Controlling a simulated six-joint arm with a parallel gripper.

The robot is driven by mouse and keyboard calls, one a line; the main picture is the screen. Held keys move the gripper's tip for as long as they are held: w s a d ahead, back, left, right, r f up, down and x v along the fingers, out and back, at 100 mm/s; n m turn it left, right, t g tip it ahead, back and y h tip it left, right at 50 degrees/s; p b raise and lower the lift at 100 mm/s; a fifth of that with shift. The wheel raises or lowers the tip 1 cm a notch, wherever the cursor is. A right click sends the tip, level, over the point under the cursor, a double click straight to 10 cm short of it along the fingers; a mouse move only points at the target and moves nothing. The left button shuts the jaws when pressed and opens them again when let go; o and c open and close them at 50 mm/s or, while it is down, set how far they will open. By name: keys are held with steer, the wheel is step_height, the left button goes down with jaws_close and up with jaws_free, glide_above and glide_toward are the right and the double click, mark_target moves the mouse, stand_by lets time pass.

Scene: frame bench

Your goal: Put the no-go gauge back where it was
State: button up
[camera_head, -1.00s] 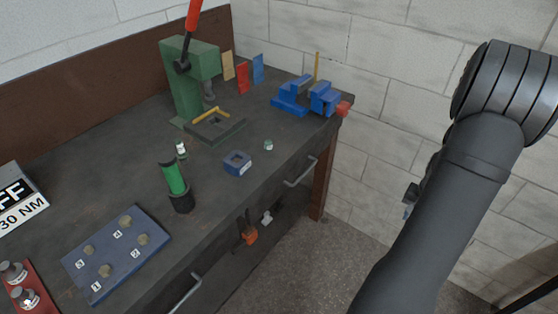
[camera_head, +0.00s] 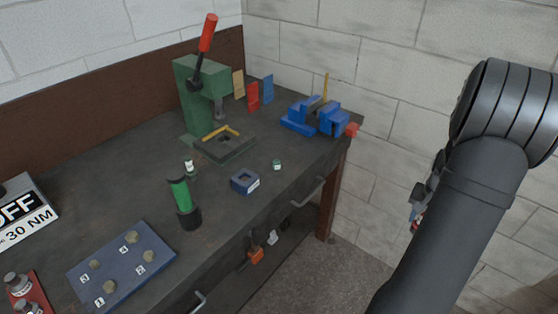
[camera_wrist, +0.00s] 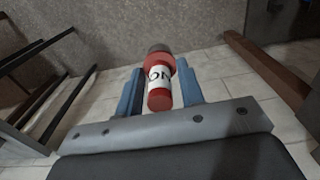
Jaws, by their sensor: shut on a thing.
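The no-go gauge (camera_wrist: 160,82) shows in the wrist view as a red cylinder with a white band lettered "NO" and a dark far end. My gripper (camera_wrist: 162,88) is shut on it, with one blue finger on each side. In the head view my gripper (camera_head: 416,208) hangs right of the bench in front of the block wall, mostly hidden behind my arm. A small bit of red shows there. I cannot tell from these frames which spot the gauge came from.
The bench (camera_head: 120,165) carries a green press (camera_head: 192,95), a blue vise (camera_head: 318,117), a blue square block (camera_head: 244,182), a green cylinder in a black base (camera_head: 182,204) and a numbered blue plate (camera_head: 122,266). Drawer handles stick out in front. Floor right of the bench is clear.

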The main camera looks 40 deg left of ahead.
steer(key=w+a+r+n, duration=0.1)
steer(key=w+a+r, duration=0.25)
steer(key=a, duration=0.45)
steer(key=w+a+r, duration=0.3)
steer(key=a+r, duration=0.1)
steer(key=a, duration=0.4)
steer(key=s+a+r, duration=0.1)
steer(key=a+r, duration=0.3)
steer(key=a, duration=0.3)
steer(key=s+a+r+n, duration=0.1)
steer(key=a+r, duration=0.2)
steer(key=a, duration=0.3)
steer(key=s+a+r, duration=0.1)
steer(key=a+r, duration=0.3)
steer(key=a, duration=0.3)
steer(key=a+f, duration=0.2)
steer(key=a, duration=0.2)
steer(key=s+a+f, duration=0.1)
steer(key=a+f, duration=0.2)
steer(key=s+a+f, duration=0.1)
steer(key=a+f, duration=0.1)
steer(key=a, duration=0.2)
steer(key=shift+a+f, duration=0.25)
steer(key=shift+a, duration=0.1)
steer(key=shift+f, duration=1.75)
steer(key=shift+f, duration=0.1)
steer(key=o, duration=1.1)
steer(key=shift+c, duration=0.2)
